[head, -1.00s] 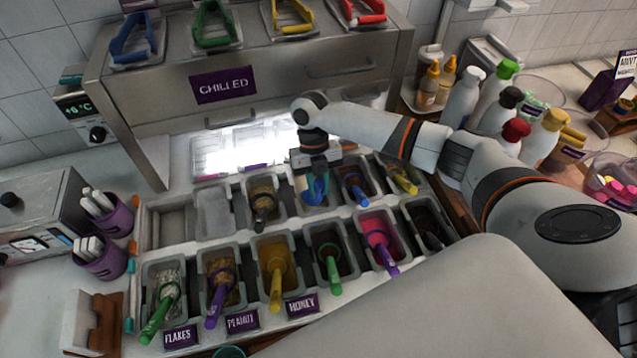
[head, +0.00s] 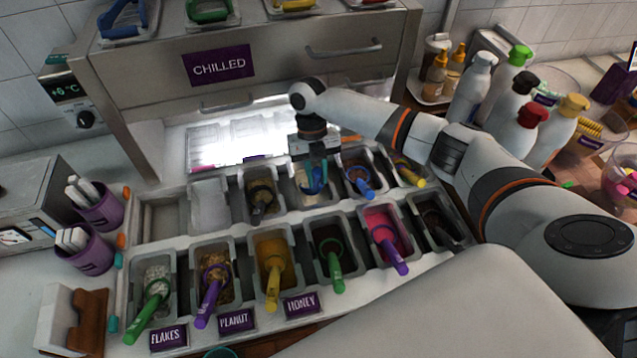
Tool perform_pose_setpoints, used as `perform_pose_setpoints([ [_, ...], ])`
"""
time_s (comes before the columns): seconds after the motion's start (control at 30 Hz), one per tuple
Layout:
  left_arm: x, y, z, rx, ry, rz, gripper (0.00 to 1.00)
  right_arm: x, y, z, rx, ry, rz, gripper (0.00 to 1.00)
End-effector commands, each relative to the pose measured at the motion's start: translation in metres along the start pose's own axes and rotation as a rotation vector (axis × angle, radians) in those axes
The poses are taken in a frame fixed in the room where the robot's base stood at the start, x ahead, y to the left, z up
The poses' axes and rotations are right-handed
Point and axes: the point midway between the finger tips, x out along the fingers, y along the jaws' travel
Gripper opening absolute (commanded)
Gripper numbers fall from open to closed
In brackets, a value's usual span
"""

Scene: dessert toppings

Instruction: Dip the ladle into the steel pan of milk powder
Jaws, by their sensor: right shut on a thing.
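My right gripper (head: 316,158) is shut on a blue ladle (head: 316,180) and points down over the back row of pans. The ladle hangs at a steel pan (head: 322,201) with pale contents, fourth from the left in that row. The gripper and ladle hide much of this pan, and I cannot tell how deep the ladle's bowl is. My left gripper is not in view.
Neighbouring pans hold a black ladle (head: 259,205) on the left and a blue-handled ladle (head: 360,180) on the right. The front row has several ladles standing in toppings. A chilled cabinet (head: 250,95) stands close behind. Bottles (head: 520,125) stand at right.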

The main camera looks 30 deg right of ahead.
Motion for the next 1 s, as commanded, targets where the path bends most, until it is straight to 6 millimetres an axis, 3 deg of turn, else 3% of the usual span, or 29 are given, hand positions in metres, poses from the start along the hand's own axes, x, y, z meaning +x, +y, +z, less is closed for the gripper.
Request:
perform_pose_setpoints([
  [0.4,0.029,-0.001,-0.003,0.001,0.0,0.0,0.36,-0.007,-0.001,-0.03,0.001,0.001,-0.002,0.0],
  [0.6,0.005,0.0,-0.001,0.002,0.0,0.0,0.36,0.001,0.001,-0.017,-0.002,0.106,0.002,0.0],
  [1.0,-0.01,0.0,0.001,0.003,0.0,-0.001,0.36,0.028,0.001,-0.004,-0.002,0.327,0.003,0.0],
])
